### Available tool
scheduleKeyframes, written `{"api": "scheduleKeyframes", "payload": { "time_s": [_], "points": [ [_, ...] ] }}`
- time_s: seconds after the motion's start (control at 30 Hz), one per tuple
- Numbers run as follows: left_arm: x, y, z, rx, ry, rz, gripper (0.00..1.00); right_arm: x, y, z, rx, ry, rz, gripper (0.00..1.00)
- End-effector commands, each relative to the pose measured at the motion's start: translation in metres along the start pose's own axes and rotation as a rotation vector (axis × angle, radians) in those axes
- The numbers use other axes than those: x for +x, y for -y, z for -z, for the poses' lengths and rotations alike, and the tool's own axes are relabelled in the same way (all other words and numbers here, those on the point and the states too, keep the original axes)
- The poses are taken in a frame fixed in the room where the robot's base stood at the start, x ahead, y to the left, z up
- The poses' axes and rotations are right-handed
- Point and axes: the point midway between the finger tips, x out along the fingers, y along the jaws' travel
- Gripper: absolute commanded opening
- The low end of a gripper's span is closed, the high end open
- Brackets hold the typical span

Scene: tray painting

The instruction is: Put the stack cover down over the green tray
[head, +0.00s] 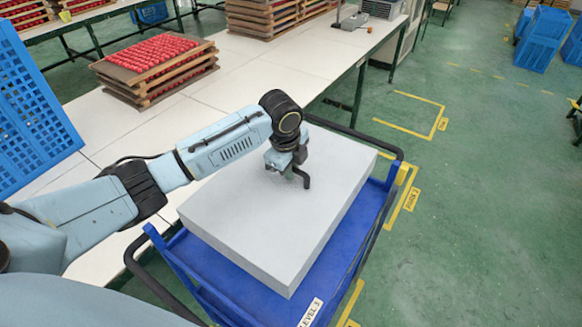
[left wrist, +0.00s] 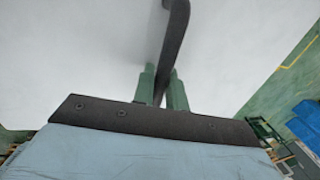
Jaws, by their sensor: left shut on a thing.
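The stack cover (head: 262,222) is a large pale grey box-shaped lid with a dark bar handle (head: 304,179) on top. It is over the blue cart (head: 197,258); I cannot tell whether it rests fully or hangs slightly above. My left gripper (head: 287,164) is above the cover's top, shut on the handle. In the left wrist view, its green fingers (left wrist: 163,90) close around the handle (left wrist: 173,45), with the pale cover filling the background. The green tray is not visible; anything under the cover is hidden. My right gripper is not in view.
A white table (head: 105,130) runs behind the cart, with a stack of wooden trays of red pieces (head: 155,60) on it. A blue crate (head: 30,110) stands at the left. The cart's black rail (head: 350,130) passes behind the cover.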

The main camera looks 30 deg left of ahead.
Motion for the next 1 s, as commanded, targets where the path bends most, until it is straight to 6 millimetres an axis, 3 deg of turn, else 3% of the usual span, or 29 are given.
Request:
{"api": "scheduleKeyframes", "payload": {
  "time_s": [0.03, 0.2, 0.37, 0.57, 1.0],
  "points": [
    [-0.015, 0.004, 0.000, 0.000, 0.000, 0.002, 0.00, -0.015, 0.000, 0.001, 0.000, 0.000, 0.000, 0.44],
    [-0.034, 0.007, 0.000, 0.000, 0.000, 0.002, 0.00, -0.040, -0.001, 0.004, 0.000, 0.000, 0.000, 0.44],
    [-0.054, 0.012, 0.000, 0.001, 0.000, 0.004, 0.00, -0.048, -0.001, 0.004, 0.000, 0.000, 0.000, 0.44],
    [-0.070, 0.014, 0.000, 0.000, 0.000, 0.002, 0.00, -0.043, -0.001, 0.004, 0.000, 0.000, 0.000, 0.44],
    [-0.070, 0.015, 0.000, 0.000, 0.000, 0.002, 0.00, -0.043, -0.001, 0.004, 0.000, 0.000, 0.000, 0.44]
  ]
}}
